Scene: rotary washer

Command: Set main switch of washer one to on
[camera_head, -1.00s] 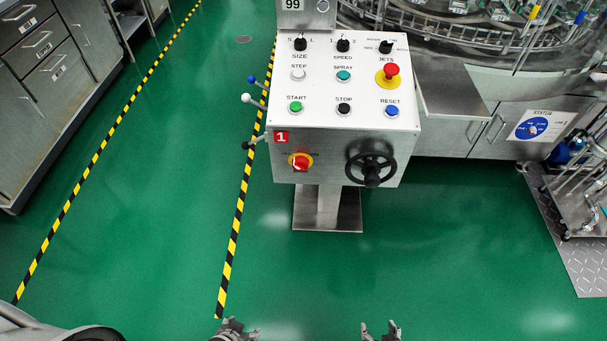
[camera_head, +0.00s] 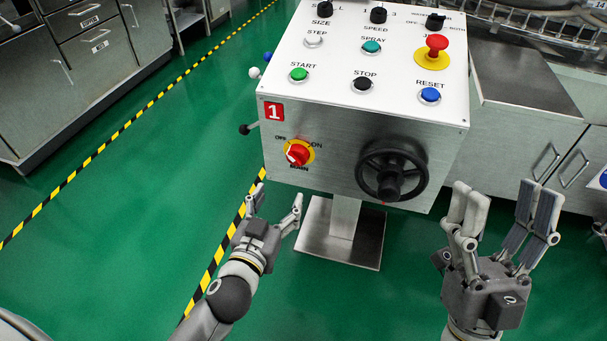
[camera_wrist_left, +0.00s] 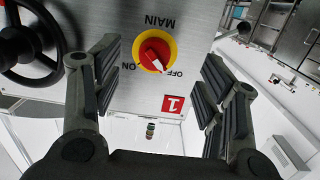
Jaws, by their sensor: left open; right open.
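The main switch (camera_head: 299,153) is a red knob on a yellow disc at the lower left of the front face of the control box marked 1. The labels OFF, ON and MAIN surround it. It also shows upside down in the left wrist view (camera_wrist_left: 154,51), where its white mark seems to point toward OFF. My left gripper (camera_head: 278,198) is open and empty, below and in front of the switch, apart from it. In the left wrist view the switch appears between its fingers. My right gripper (camera_head: 502,195) is open and empty, at the lower right of the box.
A black handwheel (camera_head: 392,170) sticks out right of the switch. Buttons, including an emergency stop (camera_head: 436,46), cover the box's top panel. Levers (camera_head: 250,128) stand out on its left side. The box stands on a metal pedestal (camera_head: 340,235). Green floor is clear at the left.

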